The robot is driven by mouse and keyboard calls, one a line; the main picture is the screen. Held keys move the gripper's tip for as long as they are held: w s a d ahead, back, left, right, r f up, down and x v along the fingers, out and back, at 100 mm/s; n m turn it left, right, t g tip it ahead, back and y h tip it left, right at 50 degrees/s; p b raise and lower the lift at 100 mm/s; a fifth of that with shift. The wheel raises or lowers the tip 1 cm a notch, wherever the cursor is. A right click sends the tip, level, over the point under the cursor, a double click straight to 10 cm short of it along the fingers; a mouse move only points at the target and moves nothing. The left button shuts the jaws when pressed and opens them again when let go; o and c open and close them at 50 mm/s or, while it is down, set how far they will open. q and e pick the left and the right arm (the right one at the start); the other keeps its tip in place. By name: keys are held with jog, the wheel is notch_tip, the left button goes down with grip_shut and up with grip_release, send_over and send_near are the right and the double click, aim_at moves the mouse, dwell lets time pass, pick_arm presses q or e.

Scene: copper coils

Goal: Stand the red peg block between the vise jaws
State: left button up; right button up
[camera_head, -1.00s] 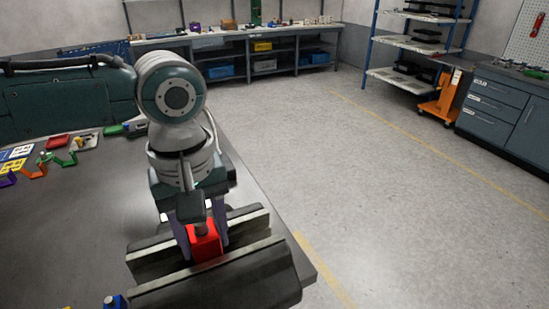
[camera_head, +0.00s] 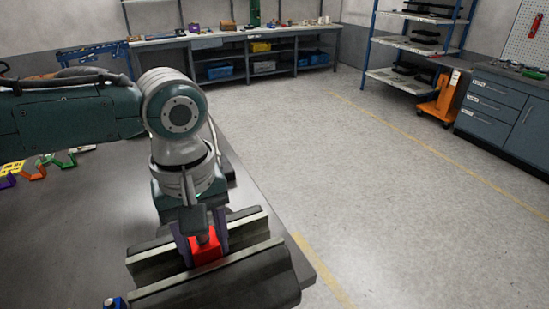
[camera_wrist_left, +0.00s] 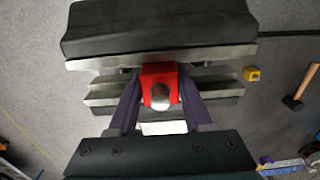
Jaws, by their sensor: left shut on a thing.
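The red peg block (camera_head: 207,247) is upright with its grey peg on top, at the gap between the two vise jaws. It also shows in the left wrist view (camera_wrist_left: 158,72). The vise (camera_head: 225,285) stands at the table's front right corner; its jaws also show in the left wrist view (camera_wrist_left: 160,28). My left gripper (camera_head: 203,245) points down over the vise, its purple fingers shut on the sides of the red block. The block's underside is hidden, so I cannot tell whether it touches the vise bed. My right gripper is not in view.
The grey table (camera_head: 80,225) is bare left of the vise. Several coloured parts (camera_head: 35,170) lie at its far left. A small blue object (camera_head: 114,303) is near the front edge. A hammer (camera_wrist_left: 298,90) and a yellow object (camera_wrist_left: 252,74) show in the left wrist view.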

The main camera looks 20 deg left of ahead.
pick_arm(q)
jog(key=shift+f, duration=0.1)
dwell(0.6)
jog(key=o, duration=1.3)
jog(key=shift+o, duration=0.2)
jog(key=shift+p, duration=0.35)
notch_tip(320, 180, up, 8)
jog(key=p, duration=0.9)
